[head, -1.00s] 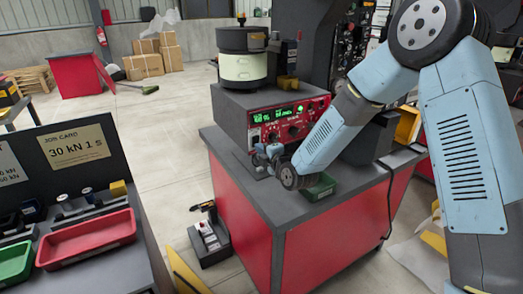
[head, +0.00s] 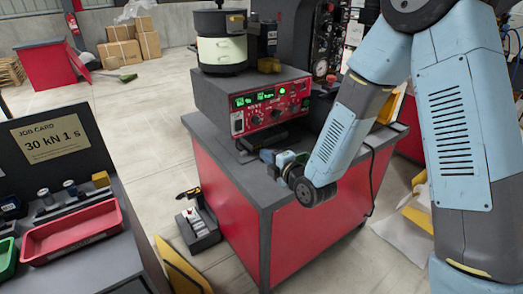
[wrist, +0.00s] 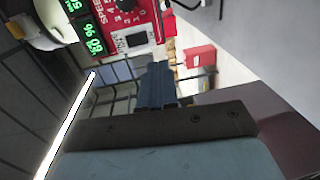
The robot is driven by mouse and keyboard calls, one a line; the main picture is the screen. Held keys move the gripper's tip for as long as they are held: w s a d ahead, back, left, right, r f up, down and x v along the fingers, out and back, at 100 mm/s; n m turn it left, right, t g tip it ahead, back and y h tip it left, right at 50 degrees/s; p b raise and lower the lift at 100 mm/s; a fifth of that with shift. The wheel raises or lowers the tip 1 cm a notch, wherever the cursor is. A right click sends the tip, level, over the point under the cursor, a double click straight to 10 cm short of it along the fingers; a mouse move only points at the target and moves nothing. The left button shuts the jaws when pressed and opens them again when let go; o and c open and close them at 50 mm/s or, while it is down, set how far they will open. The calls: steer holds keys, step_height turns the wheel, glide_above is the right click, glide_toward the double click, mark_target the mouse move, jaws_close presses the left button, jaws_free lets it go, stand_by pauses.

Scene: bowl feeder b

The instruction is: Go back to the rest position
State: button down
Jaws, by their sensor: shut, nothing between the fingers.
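My gripper (head: 268,156) is over the top of the red-sided bench (head: 225,146), just in front of the red control panel (head: 270,104). Its fingers are small in the head view. In the wrist view my gripper (wrist: 158,70) shows its dark blue fingers close together, shut with nothing between them. The control panel also shows in the wrist view (wrist: 152,22), beyond the fingertips. My forearm slants down from the upper right and hides part of the bench top.
The bowl feeder (head: 221,50) stands on the control box behind my gripper. At the left, a dark bench carries a red tray (head: 72,232), a green tray (head: 6,258) and a job card (head: 48,140). A black tool stand (head: 200,230) is on the floor between the benches.

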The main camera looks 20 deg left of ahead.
steer(key=shift+s+d, duration=0.15)
steer(key=w+d+r+m+h, duration=0.1)
steer(key=d+r+m+h, duration=0.5)
steer(key=d, duration=0.6)
steer(key=w+d+r+m+h, duration=0.1)
steer(key=d+r+m+h, duration=0.2)
steer(key=d+r+m, duration=0.75)
steer(key=s+d+r+m+g+h, duration=0.2)
steer(key=s+d+m, duration=0.3)
steer(key=s+d, duration=0.3)
steer(key=s+d+r+m+g+h, duration=0.1)
steer(key=s+d+r+m+g, duration=0.2)
steer(key=s, duration=1.2)
steer(key=d+r+m, duration=0.1)
steer(key=d+m, duration=0.2)
steer(key=d, duration=0.3)
steer(key=shift+s+d+h, duration=0.2)
steer(key=shift+d+h, duration=0.05)
steer(key=shift+h, duration=0.15)
